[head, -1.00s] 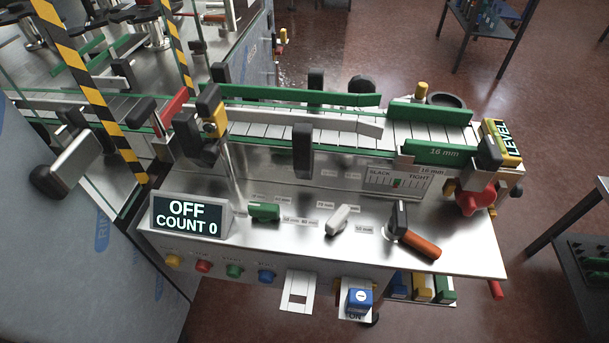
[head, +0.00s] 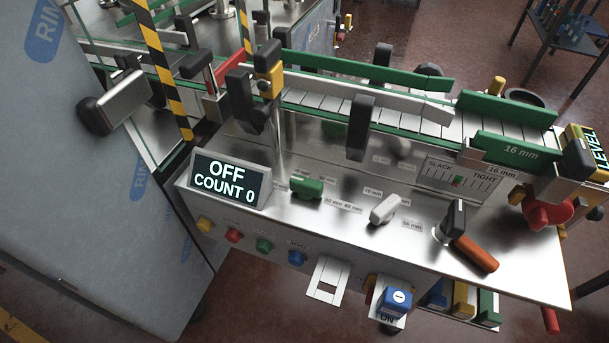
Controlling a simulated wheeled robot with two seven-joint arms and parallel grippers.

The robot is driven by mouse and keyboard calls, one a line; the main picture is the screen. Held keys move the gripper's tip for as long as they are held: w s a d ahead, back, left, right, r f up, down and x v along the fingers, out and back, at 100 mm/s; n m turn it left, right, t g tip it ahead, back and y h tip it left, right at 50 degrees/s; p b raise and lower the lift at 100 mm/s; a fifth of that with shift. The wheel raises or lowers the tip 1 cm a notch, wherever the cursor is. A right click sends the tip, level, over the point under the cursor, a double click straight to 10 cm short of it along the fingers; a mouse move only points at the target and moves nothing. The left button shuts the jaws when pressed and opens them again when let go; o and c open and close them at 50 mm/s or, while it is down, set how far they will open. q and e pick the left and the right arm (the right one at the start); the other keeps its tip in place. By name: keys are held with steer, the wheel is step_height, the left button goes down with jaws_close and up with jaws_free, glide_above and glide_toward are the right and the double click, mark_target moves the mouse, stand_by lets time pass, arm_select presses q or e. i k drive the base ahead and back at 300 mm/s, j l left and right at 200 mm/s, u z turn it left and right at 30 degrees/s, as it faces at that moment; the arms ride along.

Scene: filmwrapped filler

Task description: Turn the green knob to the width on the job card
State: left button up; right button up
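The green knob (head: 307,187) sits on the sloping steel panel (head: 350,240), just right of the display box (head: 230,181) reading "OFF COUNT 0". Small width labels lie around the knob; two to its lower right seem to read 50 mm and 80 mm, the others are too small to read. The knob's bar lies roughly crosswise, and I cannot tell which label it points at. I cannot make out a job card. Neither of my grippers is in view.
A white knob (head: 385,208) and a black lever with an orange handle (head: 470,250) stand to the right. Coloured buttons (head: 264,245) line the front edge, with a blue switch (head: 397,301) below.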

mark_target(306, 188)
steer(key=k+z, duration=0.1)
steer(key=z, duration=0.3)
steer(key=k+z, duration=0.1)
steer(key=z, duration=0.35)
steer(key=k+l+z, duration=0.1)
steer(key=z, duration=0.3)
steer(key=k+l+z, duration=0.1)
steer(key=z, duration=0.35)
steer(key=l+z, duration=0.15)
steer(key=z, duration=0.25)
steer(key=k+l+z, duration=0.1)
steer(key=z, duration=0.35)
steer(key=l, duration=0.05)
